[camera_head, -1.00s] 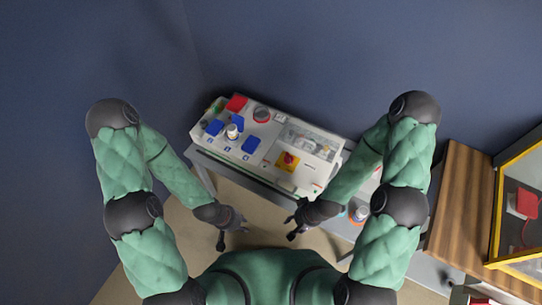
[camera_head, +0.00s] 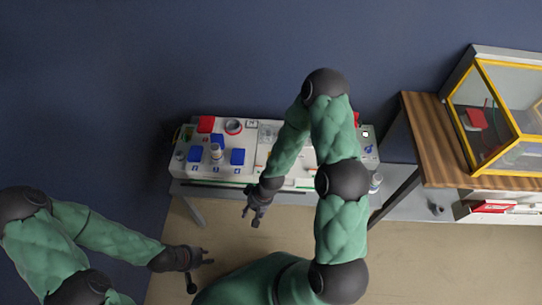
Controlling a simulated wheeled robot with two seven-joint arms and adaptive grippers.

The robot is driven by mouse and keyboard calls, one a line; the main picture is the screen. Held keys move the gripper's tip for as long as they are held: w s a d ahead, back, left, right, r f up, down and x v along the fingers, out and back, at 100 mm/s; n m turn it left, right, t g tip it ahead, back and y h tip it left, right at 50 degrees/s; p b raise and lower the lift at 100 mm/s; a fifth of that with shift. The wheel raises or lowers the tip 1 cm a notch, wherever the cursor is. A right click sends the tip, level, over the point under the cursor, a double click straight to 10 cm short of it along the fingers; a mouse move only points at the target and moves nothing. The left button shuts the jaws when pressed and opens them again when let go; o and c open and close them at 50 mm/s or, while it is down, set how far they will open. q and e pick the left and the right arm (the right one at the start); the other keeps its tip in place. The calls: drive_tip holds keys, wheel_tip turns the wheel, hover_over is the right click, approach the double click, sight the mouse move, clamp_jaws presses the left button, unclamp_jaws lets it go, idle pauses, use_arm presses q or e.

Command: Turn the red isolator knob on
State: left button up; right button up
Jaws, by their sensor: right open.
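A white socket box panel (camera_head: 264,174) stands on a grey bench against the blue wall. The red knob on its yellow plate is hidden now, apparently behind my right arm, which crosses the panel. My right gripper (camera_head: 251,218) is open and empty, in front of the panel's front edge and lower in the picture. My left gripper (camera_head: 211,257) looks open and empty, further down and left, well away from the panel.
The panel's left part carries a red cover (camera_head: 205,124), a round red-rimmed socket (camera_head: 234,127) and blue covers (camera_head: 237,156). A wooden table (camera_head: 418,130) with a yellow-framed glass case (camera_head: 513,113) stands at right. The floor in front is clear.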

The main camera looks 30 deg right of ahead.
drive_tip(key=w+d+r+n+h+p, duration=0.1)
drive_tip(key=w+d+r+n+h, duration=0.1)
drive_tip(key=w+d+r, duration=0.7)
drive_tip(key=w+d+r+n+h+p, duration=0.15)
drive_tip(key=w+d+r, duration=0.25)
drive_tip(key=w+d, duration=0.55)
drive_tip(key=shift+h, duration=0.25)
drive_tip(key=f+b, duration=0.1)
drive_tip(key=f, duration=0.2)
drive_tip(key=s+d+f+b, duration=0.1)
drive_tip(key=f, duration=0.2)
drive_tip(key=s+f+b, duration=0.1)
drive_tip(key=f, duration=0.3)
drive_tip(key=shift+d+f+b, duration=0.1)
drive_tip(key=shift+d+b, duration=0.25)
use_arm(q)
drive_tip(key=shift+a+f, duration=0.4)
drive_tip(key=shift+f, duration=0.15)
use_arm(e)
clamp_jaws()
